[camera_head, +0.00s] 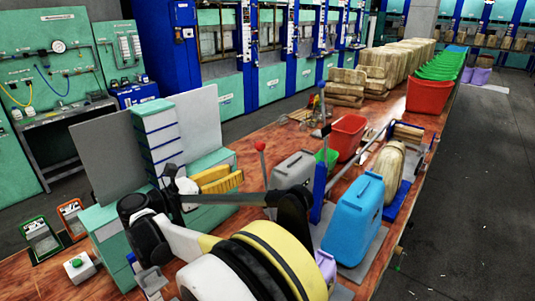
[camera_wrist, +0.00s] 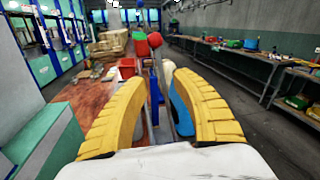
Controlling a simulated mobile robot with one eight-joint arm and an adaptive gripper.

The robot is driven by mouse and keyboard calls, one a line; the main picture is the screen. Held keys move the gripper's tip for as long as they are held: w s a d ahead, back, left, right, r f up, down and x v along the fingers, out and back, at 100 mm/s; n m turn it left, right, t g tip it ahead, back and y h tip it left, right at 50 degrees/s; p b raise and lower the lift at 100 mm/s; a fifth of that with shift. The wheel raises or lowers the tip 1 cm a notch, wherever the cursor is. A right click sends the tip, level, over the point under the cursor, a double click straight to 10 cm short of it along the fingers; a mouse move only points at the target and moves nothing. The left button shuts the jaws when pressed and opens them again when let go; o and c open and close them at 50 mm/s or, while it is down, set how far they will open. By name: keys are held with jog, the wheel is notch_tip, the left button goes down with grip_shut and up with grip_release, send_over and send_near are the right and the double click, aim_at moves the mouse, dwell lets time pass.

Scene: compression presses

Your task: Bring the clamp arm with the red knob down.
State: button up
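The red knob (camera_head: 260,146) tops a thin metal rod that stands roughly upright in the head view. In the wrist view the red knob (camera_wrist: 155,40) shows beyond and between my fingertips, high in the picture. Its rod runs down between the fingers. My gripper (camera_head: 238,177) has two yellow ribbed fingers and lies left of the knob and a little lower in the head view. In the wrist view the gripper (camera_wrist: 158,82) is open, with nothing held. The rod's lower end is partly hidden behind my arm in the head view.
A blue case (camera_head: 355,220) and a grey case (camera_head: 294,171) stand near the blue post (camera_head: 320,170). A red bin (camera_head: 347,136) and stacked wood blocks (camera_head: 390,68) lie farther along the bench. A teal drawer unit (camera_head: 158,140) with grey panels stands left of my gripper.

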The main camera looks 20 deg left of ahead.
aim_at(263, 170)
jog(key=x, duration=1)
jog(key=shift+w+d, duration=0.2)
jog(key=shift+w, duration=0.1)
grip_shut()
